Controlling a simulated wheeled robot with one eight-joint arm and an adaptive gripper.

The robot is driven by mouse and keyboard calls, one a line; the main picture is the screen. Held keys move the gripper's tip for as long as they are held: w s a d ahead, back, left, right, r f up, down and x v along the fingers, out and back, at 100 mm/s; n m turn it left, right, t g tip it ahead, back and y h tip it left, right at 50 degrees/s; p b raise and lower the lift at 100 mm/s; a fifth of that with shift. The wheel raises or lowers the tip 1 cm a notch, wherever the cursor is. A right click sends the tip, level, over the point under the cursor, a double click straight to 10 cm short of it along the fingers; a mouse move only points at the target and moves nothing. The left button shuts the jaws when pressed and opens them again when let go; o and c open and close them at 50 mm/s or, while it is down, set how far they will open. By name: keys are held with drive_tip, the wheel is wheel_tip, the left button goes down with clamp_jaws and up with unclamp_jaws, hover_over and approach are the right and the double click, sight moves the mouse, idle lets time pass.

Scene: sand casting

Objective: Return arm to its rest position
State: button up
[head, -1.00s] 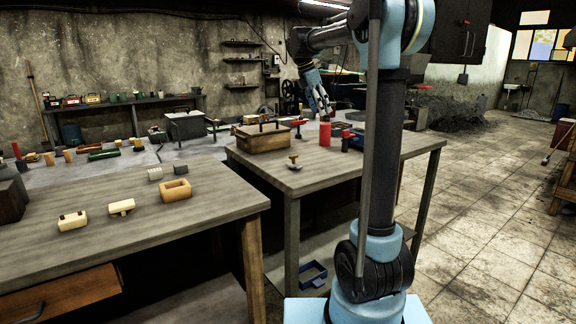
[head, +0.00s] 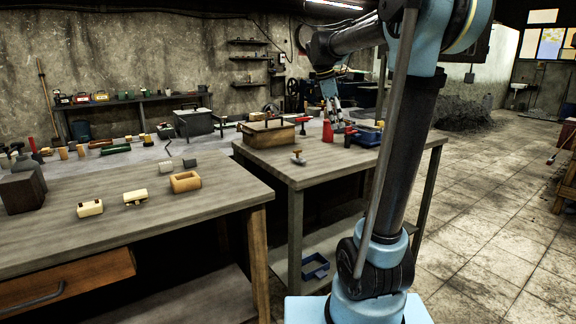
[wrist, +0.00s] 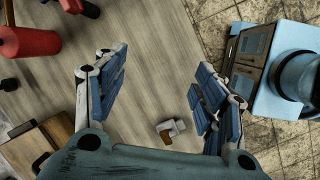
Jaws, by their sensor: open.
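My gripper (wrist: 155,95) is open in the wrist view, its blue-padded fingers wide apart with nothing between them. It looks down on the wooden workbench top (wrist: 150,40). In the head view my gripper (head: 335,110) hangs over the back part of the right workbench (head: 345,165), close to a red can-like object (head: 327,131). My arm reaches out from the column on the right, bent at the elbow.
A wooden box (head: 268,134) and a small tool with a light handle (head: 298,158) lie on the right bench. Blue objects (head: 368,136) lie near its right end. The left bench (head: 110,225) holds wooden blocks. Tiled floor (head: 490,230) is open on the right.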

drive_tip(key=s+f+m+y, duration=0.1)
drive_tip(key=s+f+m, duration=0.7)
drive_tip(key=s+f, duration=0.6)
drive_tip(key=s+d+f+m+t+y, duration=0.1)
drive_tip(key=s+f+m+y, duration=0.1)
drive_tip(key=s+f+m, duration=0.6)
drive_tip(key=s+f, duration=0.6)
drive_tip(key=s, duration=0.4)
drive_tip(key=shift+s+d+f+m, duration=0.15)
drive_tip(key=shift+s+d+m, duration=0.05)
drive_tip(key=shift+d+m, duration=0.1)
drive_tip(key=shift+w+f, duration=0.2)
drive_tip(key=shift+w, duration=0.25)
drive_tip(key=shift+c, duration=0.6)
